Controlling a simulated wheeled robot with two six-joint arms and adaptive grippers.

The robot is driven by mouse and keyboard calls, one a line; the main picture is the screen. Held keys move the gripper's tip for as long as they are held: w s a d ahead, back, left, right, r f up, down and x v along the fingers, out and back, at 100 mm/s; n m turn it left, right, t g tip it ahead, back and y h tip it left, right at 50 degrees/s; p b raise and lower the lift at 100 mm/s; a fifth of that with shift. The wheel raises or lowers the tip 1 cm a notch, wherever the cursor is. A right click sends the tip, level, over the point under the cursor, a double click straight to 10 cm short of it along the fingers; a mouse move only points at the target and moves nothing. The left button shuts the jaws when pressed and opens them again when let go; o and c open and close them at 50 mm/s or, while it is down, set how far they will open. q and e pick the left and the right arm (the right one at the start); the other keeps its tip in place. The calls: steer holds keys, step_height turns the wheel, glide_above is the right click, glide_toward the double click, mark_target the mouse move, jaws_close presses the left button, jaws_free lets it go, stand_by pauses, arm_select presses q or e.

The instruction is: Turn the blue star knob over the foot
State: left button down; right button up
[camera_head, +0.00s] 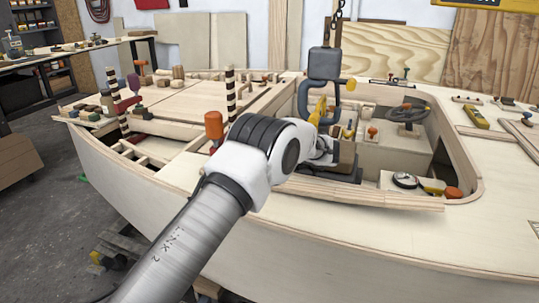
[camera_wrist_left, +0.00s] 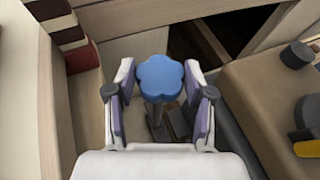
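The blue star knob (camera_wrist_left: 160,77) shows in the left wrist view, on a narrow stem that runs down between dark pieces. I cannot tell which of these is the foot. My left gripper (camera_wrist_left: 159,70) has its two fingers apart, one on each side of the knob, with a narrow gap on both sides. It does not appear to touch the knob. In the head view my left arm reaches over the near hull edge and its wrist hides the knob and most of the gripper. My right gripper is in neither view.
A dark blue-grey clamp body (camera_head: 324,66) hangs on a chain just behind my wrist. An orange-handled tool (camera_head: 214,126) stands left of my wrist. A gauge (camera_head: 404,180) lies on the right. In the wrist view a tan block (camera_wrist_left: 265,100) with a black knob stands right of the gripper.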

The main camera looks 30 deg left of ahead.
arm_select(q)
steer(key=shift+s+r+m+t+p, duration=0.1)
steer(key=shift+r+m+t+p, duration=0.05)
steer(key=shift+m+t+p, duration=0.3)
steer(key=shift+m+t, duration=0.35)
steer(key=shift+t, duration=0.1)
steer(key=c, duration=0.8)
jaws_free()
steer(key=shift+f, duration=0.2)
step_height(320, 180, up, 10)
steer(key=shift+h, duration=0.3)
